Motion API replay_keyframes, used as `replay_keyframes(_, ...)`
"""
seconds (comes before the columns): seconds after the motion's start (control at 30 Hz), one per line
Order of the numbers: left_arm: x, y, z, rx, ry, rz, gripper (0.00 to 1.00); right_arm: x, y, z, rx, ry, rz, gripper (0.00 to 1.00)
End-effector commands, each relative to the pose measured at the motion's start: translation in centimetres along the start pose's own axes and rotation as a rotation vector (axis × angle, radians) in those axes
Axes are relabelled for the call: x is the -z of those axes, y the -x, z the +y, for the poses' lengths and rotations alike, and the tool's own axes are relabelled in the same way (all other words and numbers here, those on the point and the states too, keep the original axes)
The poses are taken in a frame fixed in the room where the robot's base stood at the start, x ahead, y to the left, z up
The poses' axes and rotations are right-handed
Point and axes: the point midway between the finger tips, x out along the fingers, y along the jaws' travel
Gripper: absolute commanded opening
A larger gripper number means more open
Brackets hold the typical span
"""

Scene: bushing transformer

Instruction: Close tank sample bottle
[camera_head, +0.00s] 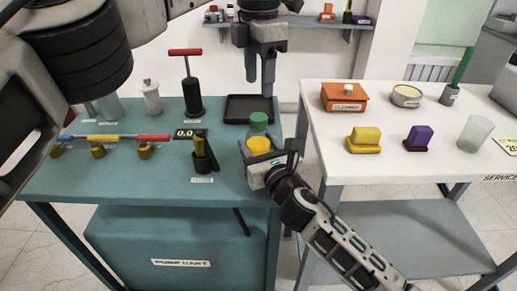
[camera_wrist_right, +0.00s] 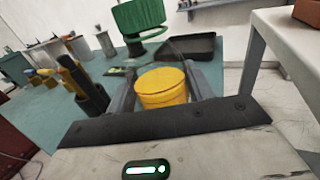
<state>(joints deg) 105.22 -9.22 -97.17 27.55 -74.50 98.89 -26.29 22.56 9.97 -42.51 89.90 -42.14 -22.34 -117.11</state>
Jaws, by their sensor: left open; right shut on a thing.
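The sample bottle shows as a yellow, cylindrical body (camera_head: 258,145) near the right edge of the green cart. My right gripper (camera_head: 272,160) is shut around it; the yellow body (camera_wrist_right: 162,88) sits between the fingers in the right wrist view. A green cap (camera_head: 258,121) shows just above the yellow part. In the right wrist view the cap (camera_wrist_right: 139,17) appears slightly tilted above and behind it. My left gripper (camera_head: 260,84) is open, fingers down, empty and above the cap.
A black tray (camera_head: 236,109) lies behind the bottle. A black holder (camera_head: 203,160) with a yellow-tipped tool and a red-handled pump (camera_head: 192,100) stand to the left. The white table (camera_head: 400,120) on the right carries several items. A gap separates it from the cart.

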Motion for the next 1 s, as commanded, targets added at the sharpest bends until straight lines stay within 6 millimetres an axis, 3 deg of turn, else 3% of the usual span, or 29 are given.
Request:
replay_keyframes(0.3, 0.03, -0.04, -0.02, 0.002, 0.799, 0.001, 0.51, 0.06, 0.01, -0.02, 0.000, 0.000, 0.001, 0.00)
replay_keyframes(0.5, 0.04, -0.03, 0.02, 0.001, 1.222, 0.001, 0.51, 0.06, 0.01, -0.02, 0.000, 0.000, 0.001, 0.00)
replay_keyframes(0.7, 0.05, -0.01, 0.05, 0.000, 1.452, 0.000, 0.51, 0.07, 0.01, -0.02, 0.000, 0.000, 0.001, 0.00)
replay_keyframes(1.0, 0.06, 0.00, 0.05, 0.000, 1.501, 0.000, 0.51, 0.07, 0.01, -0.01, 0.001, 0.000, 0.001, 0.00)
